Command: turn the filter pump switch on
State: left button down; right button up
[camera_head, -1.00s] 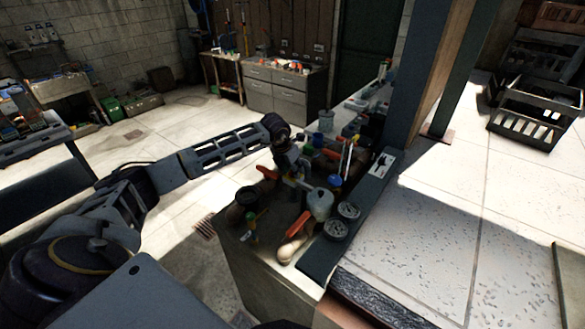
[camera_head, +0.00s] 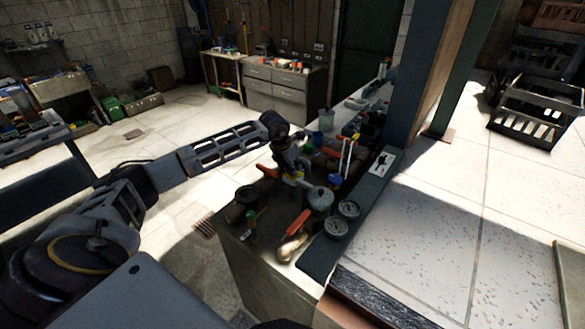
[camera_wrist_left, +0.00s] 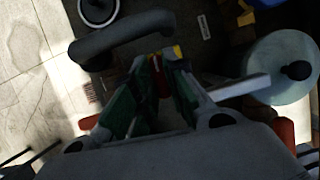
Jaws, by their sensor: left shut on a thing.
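My left gripper (camera_head: 297,174) is low over the crowded pump bench, its arm reaching in from the left. In the left wrist view its fingers (camera_wrist_left: 163,72) are close together on a small red and yellow part (camera_wrist_left: 155,78), mostly hidden between them. I cannot tell whether that part is the filter pump switch. A light plate with dark switch-like marks (camera_head: 383,163) sits on the dark strip to the right, apart from the gripper. My right gripper is not in view.
Two round gauges (camera_head: 338,228) and red-handled valves (camera_head: 298,222) stand close to the gripper. A grey round vessel (camera_wrist_left: 280,68) is right of the fingers in the wrist view. A dark post (camera_head: 415,75) rises at the right.

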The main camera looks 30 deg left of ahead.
pick_arm(q)
jog(key=shift+f+m+g+h+b, duration=0.15)
jog(key=shift+m+h+b, duration=0.15)
jog(key=shift+m+b, duration=0.55)
jog(key=shift+f+m+g+h+b, duration=0.15)
jog(key=shift+m+h+b, duration=0.15)
jog(key=shift+m+b, duration=0.55)
jog(key=m+h+b, duration=0.1)
jog(key=m+b, duration=0.1)
jog(key=m, duration=0.2)
jog(key=shift+a+r+g, duration=0.1)
jog(key=shift+a+g, duration=0.05)
jog(key=shift+g, duration=0.25)
jog(key=m+b, duration=0.1)
jog(key=m, duration=0.1)
jog(key=m+g+h, duration=0.1)
jog(key=m, duration=0.2)
jog(key=shift+w+g+b, duration=0.15)
jog(key=shift+g+b, duration=0.15)
jog(key=shift+b, duration=0.1)
jog(key=shift+m+g+h+b, duration=0.3)
jog(key=shift+m+g+b, duration=0.55)
jog(key=shift+m, duration=1.65)
jog(key=c, duration=1.4)
grip_release()
jog(key=shift+c, duration=0.2)
jog(key=shift+w+r, duration=0.1)
jog(key=shift+a+r, duration=0.1)
jog(key=shift+r, duration=0.05)
